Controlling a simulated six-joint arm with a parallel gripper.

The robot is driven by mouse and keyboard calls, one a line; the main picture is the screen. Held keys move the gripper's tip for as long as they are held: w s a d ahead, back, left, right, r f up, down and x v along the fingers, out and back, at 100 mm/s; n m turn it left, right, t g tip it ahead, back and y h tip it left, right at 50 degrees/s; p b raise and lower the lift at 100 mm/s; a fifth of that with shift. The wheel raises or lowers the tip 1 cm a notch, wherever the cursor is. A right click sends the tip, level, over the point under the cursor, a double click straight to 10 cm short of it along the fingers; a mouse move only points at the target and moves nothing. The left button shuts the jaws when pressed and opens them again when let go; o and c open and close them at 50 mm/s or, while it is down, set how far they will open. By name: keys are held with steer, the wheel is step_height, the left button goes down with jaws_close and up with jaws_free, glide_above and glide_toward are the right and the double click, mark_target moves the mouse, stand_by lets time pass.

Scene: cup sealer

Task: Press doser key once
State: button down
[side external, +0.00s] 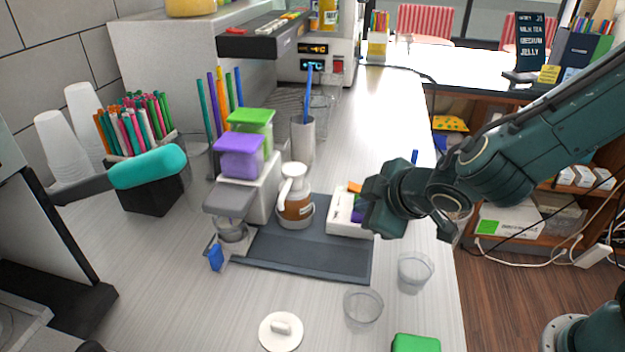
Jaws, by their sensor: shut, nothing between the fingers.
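A low white box (345,228) with coloured keys stands on the dark mat; an orange key (354,187) and a purple key (357,215) show beside my gripper. Which one is the doser key I cannot tell. My gripper (378,207) is dark teal and shut, just right of the box, covering its right side. Whether it touches a key is hidden. A dispenser (262,190) with a purple-lidded and a green-lidded container stands left of the mat.
A brown jug with a white top (295,205) stands on the mat (300,258). Clear cups (415,272) (363,308), a white lid (281,331) and a green block (415,343) lie in front. Stacked cups and straws crowd the left; the counter's right edge runs below my arm.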

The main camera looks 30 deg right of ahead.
steer(key=shift+r, duration=0.8)
steer(key=shift+r, duration=0.1)
steer(key=shift+r, duration=2.45)
stand_by(0.8)
steer(key=s+d+r+m+g, duration=0.2)
steer(key=s+d+r+m, duration=0.25)
steer(key=s+d, duration=0.4)
steer(key=s+d+m+g, duration=0.1)
steer(key=s+d+m, duration=0.3)
steer(key=s+d, duration=0.3)
steer(key=s, duration=0.5)
steer(key=shift+s+g, duration=0.25)
steer(key=shift+g, duration=0.05)
